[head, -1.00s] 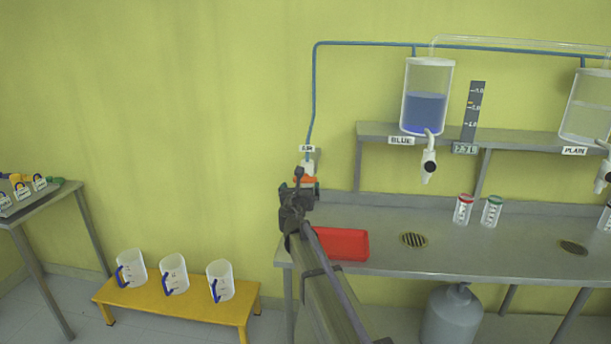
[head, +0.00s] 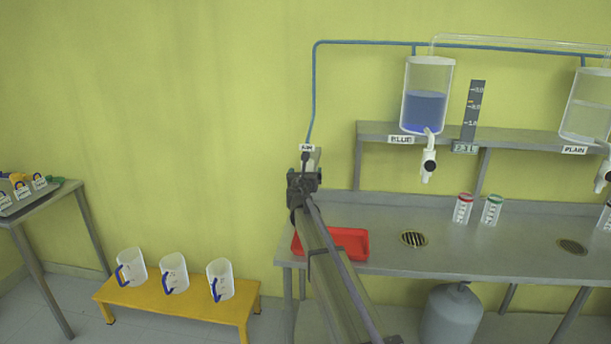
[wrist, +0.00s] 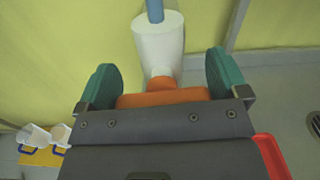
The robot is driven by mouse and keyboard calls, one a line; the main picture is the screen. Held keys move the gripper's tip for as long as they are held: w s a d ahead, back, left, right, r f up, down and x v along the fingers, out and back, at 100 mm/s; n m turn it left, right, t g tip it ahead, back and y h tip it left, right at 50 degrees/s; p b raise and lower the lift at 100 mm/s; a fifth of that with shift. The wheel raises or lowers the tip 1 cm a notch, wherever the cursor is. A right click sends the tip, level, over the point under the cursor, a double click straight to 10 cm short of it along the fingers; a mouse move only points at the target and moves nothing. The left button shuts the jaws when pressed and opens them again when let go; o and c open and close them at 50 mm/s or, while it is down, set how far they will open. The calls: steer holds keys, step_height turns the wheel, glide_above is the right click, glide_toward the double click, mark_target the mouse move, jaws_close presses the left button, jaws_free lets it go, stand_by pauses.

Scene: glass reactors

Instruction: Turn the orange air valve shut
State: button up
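The orange air valve (wrist: 163,97) shows in the wrist view as an orange bar below a white cylinder with a blue pipe on top. My gripper (wrist: 163,82) has its two green fingers wide apart, one on each side of the orange bar. The bar nearly fills the gap; I cannot tell whether either finger touches it. In the head view my gripper (head: 306,166) is up at the wall below the small air label (head: 307,147), and it hides the valve.
A red tray (head: 346,240) lies on the steel bench (head: 460,255) behind my arm. A blue-filled vessel (head: 427,105) hangs above the bench. Three white jugs (head: 174,273) stand on a yellow stool (head: 180,304) to the left. The wall left of my gripper is clear.

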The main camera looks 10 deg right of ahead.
steer(key=c, duration=0.5)
steer(key=shift+o, duration=0.2)
steer(key=shift+m, duration=0.5)
steer(key=o, duration=0.6)
steer(key=shift+o, duration=0.2)
steer(key=v, duration=1)
steer(key=shift+s, duration=0.4)
